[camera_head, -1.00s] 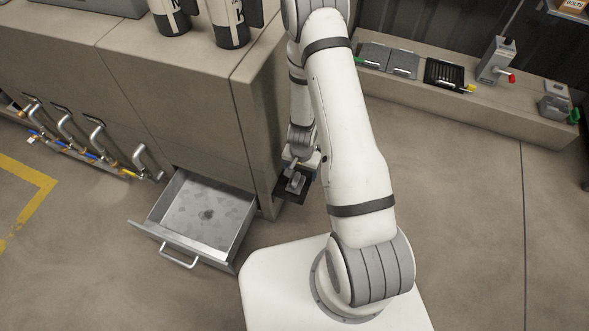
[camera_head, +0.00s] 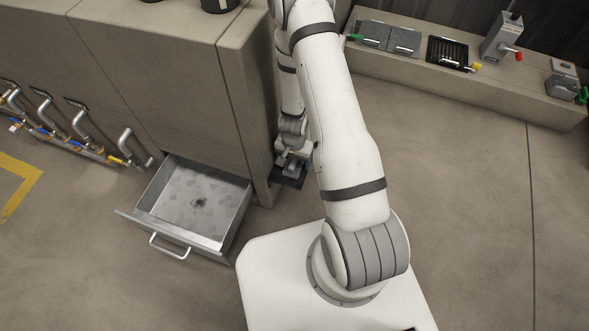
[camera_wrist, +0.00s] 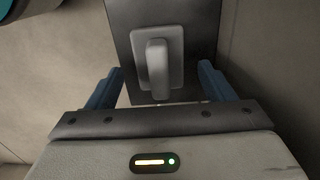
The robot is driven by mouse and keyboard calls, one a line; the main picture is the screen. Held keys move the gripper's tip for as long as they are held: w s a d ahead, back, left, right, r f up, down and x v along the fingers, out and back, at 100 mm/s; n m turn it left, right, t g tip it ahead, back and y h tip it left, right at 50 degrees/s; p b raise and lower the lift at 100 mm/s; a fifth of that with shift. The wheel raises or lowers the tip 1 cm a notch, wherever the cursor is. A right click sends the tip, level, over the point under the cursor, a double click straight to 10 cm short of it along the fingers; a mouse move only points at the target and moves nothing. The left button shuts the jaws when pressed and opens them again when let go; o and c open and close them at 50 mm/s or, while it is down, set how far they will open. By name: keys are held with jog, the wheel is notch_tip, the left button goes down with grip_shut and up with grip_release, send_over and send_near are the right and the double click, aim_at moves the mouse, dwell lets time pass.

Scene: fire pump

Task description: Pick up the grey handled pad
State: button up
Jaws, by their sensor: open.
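The grey handled pad (camera_wrist: 174,82) shows in the wrist view as a light grey plate with a raised upright bar handle. It lies against a dark square panel (camera_wrist: 200,30). My gripper (camera_wrist: 160,70) is open, with one blue finger on each side of the handle and a gap on both sides. I cannot tell the depth between fingertips and pad. In the head view my gripper (camera_head: 292,160) is beside the cabinet's side, partly hidden by my arm, and the dark panel (camera_head: 291,182) shows just below it.
A beige cabinet (camera_head: 150,80) stands left, with an open, empty metal drawer (camera_head: 190,205) jutting out low. Pipes with valves (camera_head: 75,135) run along its front. A low bench (camera_head: 430,85) at the back right carries grey plates, a black tray (camera_head: 447,52) and a lever box (camera_head: 502,38). The right floor is clear.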

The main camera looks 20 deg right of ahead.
aim_at(295, 161)
jog(key=shift+f, duration=0.55)
jog(key=shift+r, duration=0.1)
jog(key=c, duration=1.1)
jog(key=shift+s+d+r+p, duration=0.1)
jog(key=shift+r+p, duration=0.15)
jog(key=shift+r, duration=0.15)
jog(key=shift+s+d+r+p, duration=0.1)
jog(key=shift+r+p, duration=0.15)
jog(key=shift+r, duration=0.15)
jog(key=shift+c, duration=0.2)
notch_tip(295, 161, up, 5)
jog(key=p, duration=0.5)
jog(key=shift+r, duration=0.1)
jog(key=s+d+b, duration=0.8)
jog(key=s+d, duration=0.3)
jog(key=d, duration=0.5)
jog(key=shift+s, duration=0.2)
jog(key=shift+r, duration=0.1)
